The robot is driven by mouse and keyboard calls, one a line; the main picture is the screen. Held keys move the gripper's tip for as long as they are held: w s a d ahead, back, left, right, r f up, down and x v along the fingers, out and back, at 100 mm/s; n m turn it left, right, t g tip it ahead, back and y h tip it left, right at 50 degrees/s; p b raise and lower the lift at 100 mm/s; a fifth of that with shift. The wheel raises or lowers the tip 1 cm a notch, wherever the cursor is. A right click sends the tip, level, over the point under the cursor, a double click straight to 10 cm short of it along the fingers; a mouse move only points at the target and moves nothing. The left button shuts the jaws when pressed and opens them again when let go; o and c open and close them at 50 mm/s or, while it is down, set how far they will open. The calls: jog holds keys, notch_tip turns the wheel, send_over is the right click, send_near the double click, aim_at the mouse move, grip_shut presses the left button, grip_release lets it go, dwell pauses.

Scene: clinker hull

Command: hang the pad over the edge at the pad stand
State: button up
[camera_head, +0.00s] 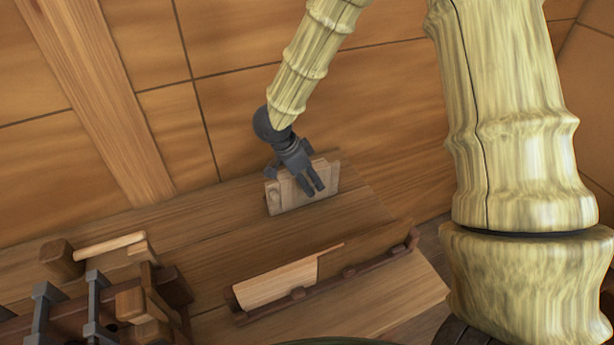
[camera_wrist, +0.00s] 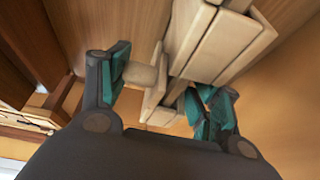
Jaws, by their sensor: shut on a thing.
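My gripper (camera_head: 297,180) is at the back of the bench, its fingers against a pale wooden upright piece (camera_head: 328,178). In the wrist view my gripper (camera_wrist: 161,80) has its fingers on both sides of pale pieces. A rounded pale knob (camera_wrist: 140,77) is close by the left finger, and long pale boards (camera_wrist: 225,45) extend away at upper right. The gripper is shut on a pale piece that I take for the pad. Where the pad ends and the pad stand begins is hard to tell, and my fingers hide part of it.
A low dark rack (camera_head: 350,272) with a pale board (camera_head: 275,284) and a brown board (camera_head: 365,248) lies at the bench front. A dark wooden fixture with metal clamps (camera_head: 95,300) stands at lower left. The bench (camera_head: 185,235) is clear between them. A panelled wall (camera_head: 240,110) rises behind.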

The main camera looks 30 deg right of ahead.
jog(key=shift+f, duration=0.15)
dwell(0.3)
jog(key=o, duration=1.1)
jog(key=v, duration=1.2)
jog(key=shift+f, duration=0.1)
